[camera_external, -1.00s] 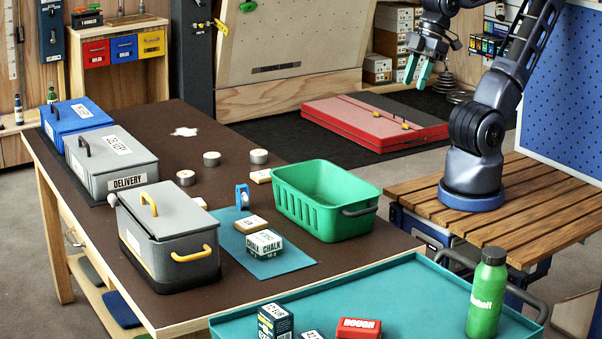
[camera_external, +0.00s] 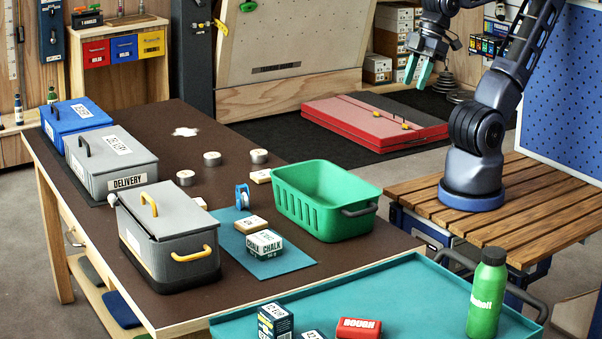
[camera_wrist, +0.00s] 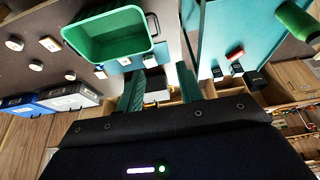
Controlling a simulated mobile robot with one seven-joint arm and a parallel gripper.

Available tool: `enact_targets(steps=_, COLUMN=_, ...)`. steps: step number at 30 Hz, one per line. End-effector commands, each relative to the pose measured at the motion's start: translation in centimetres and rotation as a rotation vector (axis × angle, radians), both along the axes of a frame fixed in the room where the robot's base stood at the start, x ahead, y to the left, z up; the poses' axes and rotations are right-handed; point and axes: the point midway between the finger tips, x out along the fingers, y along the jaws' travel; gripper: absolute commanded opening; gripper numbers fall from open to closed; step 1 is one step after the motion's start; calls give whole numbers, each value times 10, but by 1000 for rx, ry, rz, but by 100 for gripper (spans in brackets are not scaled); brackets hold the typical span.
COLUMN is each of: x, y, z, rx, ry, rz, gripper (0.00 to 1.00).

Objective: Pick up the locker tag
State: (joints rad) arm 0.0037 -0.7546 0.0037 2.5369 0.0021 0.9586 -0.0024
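I cannot tell for sure which item is the locker tag. In the wrist view a pale piece (camera_wrist: 50,44) lies left of the bin. My gripper (camera_external: 418,77) is raised beyond the table, above the floor near the red pad, apart from all these pieces. In the wrist view its teal fingers (camera_wrist: 160,92) are spread with nothing between them.
The green bin (camera_external: 284,205), grey lidded box (camera_external: 172,232), delivery box (camera_external: 110,168) and blue box (camera_external: 76,119) stand on the table (camera_external: 237,283). Several round discs (camera_external: 212,158) and a chalk box (camera_external: 264,244) are there too. A green bottle (camera_external: 486,295) stands on the teal-topped surface in front.

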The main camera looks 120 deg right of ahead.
Motion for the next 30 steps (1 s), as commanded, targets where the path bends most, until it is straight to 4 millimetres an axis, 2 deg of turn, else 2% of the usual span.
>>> enact_targets(steps=6, x=0, y=0, z=0, rx=0, ry=0, rz=0, gripper=38)
enact_targets(steps=14, x=0, y=0, z=0, rx=0, ry=0, rz=0, gripper=89)
enact_targets(steps=24, x=2, y=0, z=0, rx=5, ry=3, rz=-5, gripper=91)
enact_targets(steps=26, x=6, y=-1, z=-1, rx=15, ry=8, rz=-17, gripper=91)
enact_targets(steps=30, x=28, y=-7, z=-5, rx=60, ry=31, rz=-77, gripper=91)
